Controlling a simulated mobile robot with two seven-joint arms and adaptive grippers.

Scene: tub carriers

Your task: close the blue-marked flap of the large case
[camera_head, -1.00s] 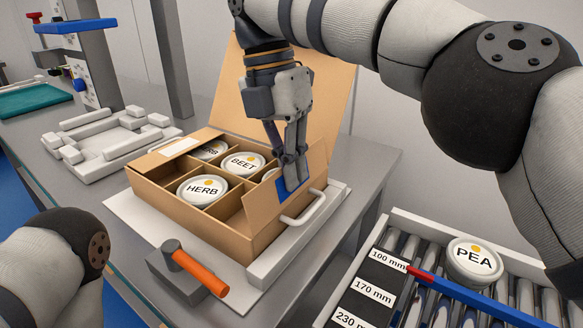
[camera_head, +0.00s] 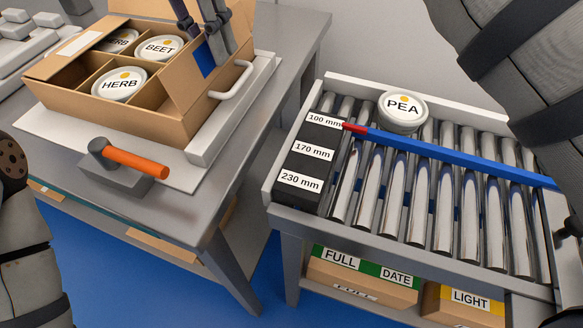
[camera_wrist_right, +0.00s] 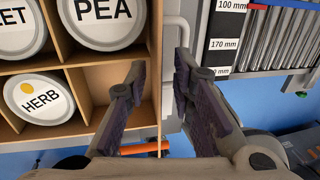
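The large tan case (camera_head: 160,122) stands open on a white board at upper left in the head view. Tubs marked HERB (camera_head: 119,84) and BEET (camera_head: 158,48) sit in compartments. A PEA tub (camera_wrist_right: 101,18) shows inside too. My left gripper is out of frame.
A white handle (camera_head: 235,82) stands beside the case. An orange-handled hammer (camera_head: 136,160) lies on a grey block in front. A roller conveyor (camera_head: 402,190) to the right carries a PEA tub (camera_head: 402,110) and a blue bar (camera_head: 450,155). A floor gap separates table and conveyor.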

